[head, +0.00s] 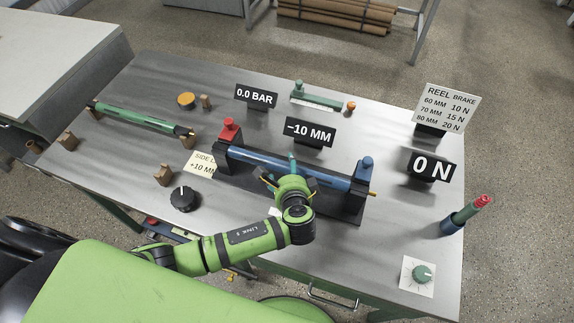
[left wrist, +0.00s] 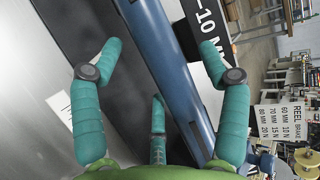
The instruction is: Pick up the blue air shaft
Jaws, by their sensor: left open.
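The blue air shaft (head: 252,158) lies across a black stand near the middle of the table, with a red block at its left end and a blue block at its right end. My left gripper (head: 290,172) is at the middle of the shaft, its three teal fingers spread open. The wrist partly hides the shaft in the head view. In the left wrist view, the shaft (left wrist: 165,62) runs diagonally through the gap of the open gripper (left wrist: 158,60), nearer the right finger. Contact cannot be told. My right gripper is not in view.
A green shaft (head: 140,119) rests on wooden blocks at the left. Signs reading "-10 MM" (head: 310,132) and "0.0 BAR" (head: 256,96) stand behind the stand. A black knob (head: 184,199) is at front left. A red-tipped post (head: 466,215) and a green dial (head: 422,273) are at right.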

